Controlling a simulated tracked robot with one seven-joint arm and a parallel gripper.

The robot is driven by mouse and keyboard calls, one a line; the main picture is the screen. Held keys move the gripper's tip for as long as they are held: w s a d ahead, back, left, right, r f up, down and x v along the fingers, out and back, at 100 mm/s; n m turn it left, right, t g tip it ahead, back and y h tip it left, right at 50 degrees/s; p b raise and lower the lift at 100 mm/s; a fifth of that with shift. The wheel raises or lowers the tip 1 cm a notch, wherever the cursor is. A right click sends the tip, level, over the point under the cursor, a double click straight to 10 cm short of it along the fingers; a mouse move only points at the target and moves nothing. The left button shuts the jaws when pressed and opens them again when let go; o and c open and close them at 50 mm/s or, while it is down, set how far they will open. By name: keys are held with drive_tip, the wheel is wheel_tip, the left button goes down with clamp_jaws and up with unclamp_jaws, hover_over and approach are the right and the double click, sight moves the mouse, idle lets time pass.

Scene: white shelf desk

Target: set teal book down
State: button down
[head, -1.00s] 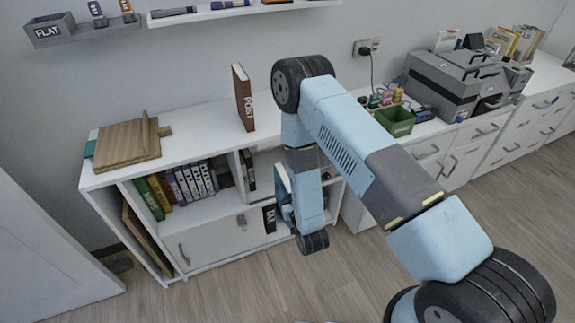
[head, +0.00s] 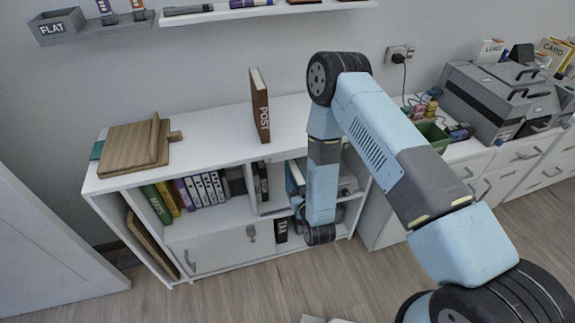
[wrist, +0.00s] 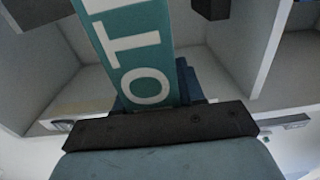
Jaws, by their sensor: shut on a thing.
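The teal book shows in the wrist view (wrist: 135,45), with large white letters along its spine. My gripper (wrist: 160,98) is shut on the book's near end, with the book extending away from the palm. In the head view the teal book (head: 296,178) is a narrow teal and white strip beside my forearm, at the open upper right bay of the white shelf desk (head: 215,222). My arm hides most of the book and gripper there. I cannot tell whether the book touches the shelf board.
A brown POST book (head: 260,106) stands on the desk top. Wooden boards (head: 135,147) lie at its left end. Several books, including a green MATH one (head: 156,204), fill the left bay. A black TAX binder (head: 281,231) stands below. Bare desk top lies between the boards and POST.

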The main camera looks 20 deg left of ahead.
drive_tip(key=x, duration=1.7)
wheel_tip(320, 180, down, 7)
drive_tip(key=shift+d, duration=0.2)
drive_tip(key=c, duration=0.7)
unclamp_jaws()
drive_tip(key=shift+s+d, duration=0.1)
drive_tip(key=shift+d, duration=0.05)
drive_tip(key=v, duration=1.1)
drive_tip(key=shift+s+d, duration=0.15)
drive_tip(key=shift+s, duration=0.2)
